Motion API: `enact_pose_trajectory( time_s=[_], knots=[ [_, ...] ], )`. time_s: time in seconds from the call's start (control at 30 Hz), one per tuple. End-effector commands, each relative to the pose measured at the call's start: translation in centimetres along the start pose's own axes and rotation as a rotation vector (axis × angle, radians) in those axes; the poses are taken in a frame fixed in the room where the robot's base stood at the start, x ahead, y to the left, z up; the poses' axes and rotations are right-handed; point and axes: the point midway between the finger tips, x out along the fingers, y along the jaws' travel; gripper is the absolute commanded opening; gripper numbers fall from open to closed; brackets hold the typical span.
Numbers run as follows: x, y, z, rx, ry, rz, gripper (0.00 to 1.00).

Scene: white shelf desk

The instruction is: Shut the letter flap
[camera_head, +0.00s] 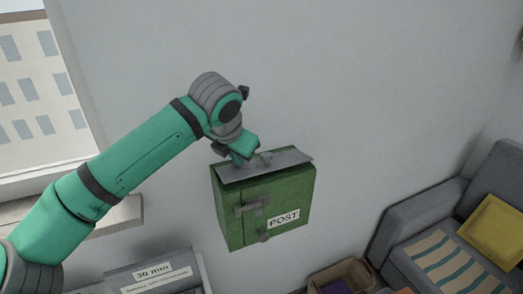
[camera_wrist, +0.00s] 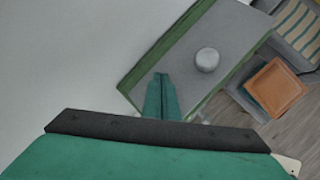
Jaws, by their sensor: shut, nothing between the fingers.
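The green post box (camera_head: 280,205) hangs on the wall, with a POST label on its front. Its grey letter flap (camera_head: 288,163) lies across the top, close over the box; I cannot tell whether a small gap is left. In the wrist view the flap (camera_wrist: 232,38) shows as a flat grey plate with a round knob (camera_wrist: 207,60) and green box edges beside it. My gripper (camera_head: 241,158) is shut and empty, pointing down at the flap's left part. Its fingertips (camera_wrist: 161,78) are together over the flap, left of the knob; contact is unclear.
The wall (camera_head: 330,70) is bare behind and above the box. A window (camera_head: 40,90) with a sill is at the left. Below are a box labelled 30 mm (camera_head: 152,277), an open carton (camera_head: 343,277) and a grey sofa (camera_head: 415,225) with a yellow cushion (camera_head: 495,232).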

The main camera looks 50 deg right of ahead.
Motion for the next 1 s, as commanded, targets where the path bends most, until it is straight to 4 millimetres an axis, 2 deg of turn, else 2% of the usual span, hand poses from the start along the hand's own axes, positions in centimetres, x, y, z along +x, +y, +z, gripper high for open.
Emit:
enact_pose_trajectory(
  time_s=[0.43, 1.0],
  knots=[
    [0.7, -0.2, -0.4, 0.001, 0.0, 0.0, 0.0],
    [-1.7, 0.4, 1.0, 0.0, 0.001, -0.001, 0.0]
  ],
)
